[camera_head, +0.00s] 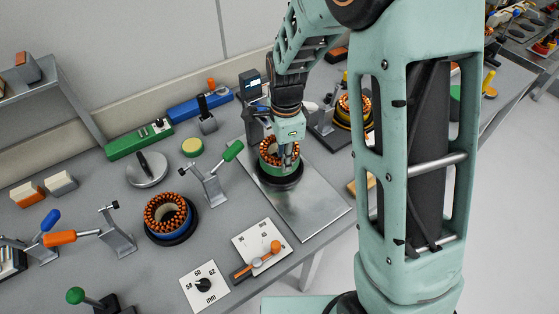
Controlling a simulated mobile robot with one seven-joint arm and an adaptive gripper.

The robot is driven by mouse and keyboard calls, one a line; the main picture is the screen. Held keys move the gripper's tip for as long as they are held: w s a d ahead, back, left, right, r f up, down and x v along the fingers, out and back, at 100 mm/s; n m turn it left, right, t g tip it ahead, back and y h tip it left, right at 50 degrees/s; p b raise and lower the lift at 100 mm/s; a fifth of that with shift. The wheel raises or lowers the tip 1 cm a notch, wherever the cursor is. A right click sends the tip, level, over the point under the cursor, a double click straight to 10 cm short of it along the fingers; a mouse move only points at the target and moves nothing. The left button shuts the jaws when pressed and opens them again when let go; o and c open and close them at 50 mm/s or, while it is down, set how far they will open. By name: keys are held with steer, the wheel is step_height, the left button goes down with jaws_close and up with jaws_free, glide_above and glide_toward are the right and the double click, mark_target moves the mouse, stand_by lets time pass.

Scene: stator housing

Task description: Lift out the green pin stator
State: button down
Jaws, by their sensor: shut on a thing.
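The green pin stator (278,170), a ring with copper windings on top and a green outer band, stands upright in a dark round base on a metal plate. My gripper (290,163) points down at it and is shut on its right, near side. My gripper and wrist hide part of the windings. I cannot tell whether the stator is clear of its base.
A blue stator (172,218) with copper windings sits in a dark base to the left. A green-handled clamp (212,180) stands close left of the metal plate (310,208). A yellow-banded stator (354,110) is behind my arm. The plate's front right part is clear.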

steer(key=shift+w+r+p, duration=0.1)
steer(key=shift+r+p, duration=1.15)
steer(key=shift+r, duration=0.7)
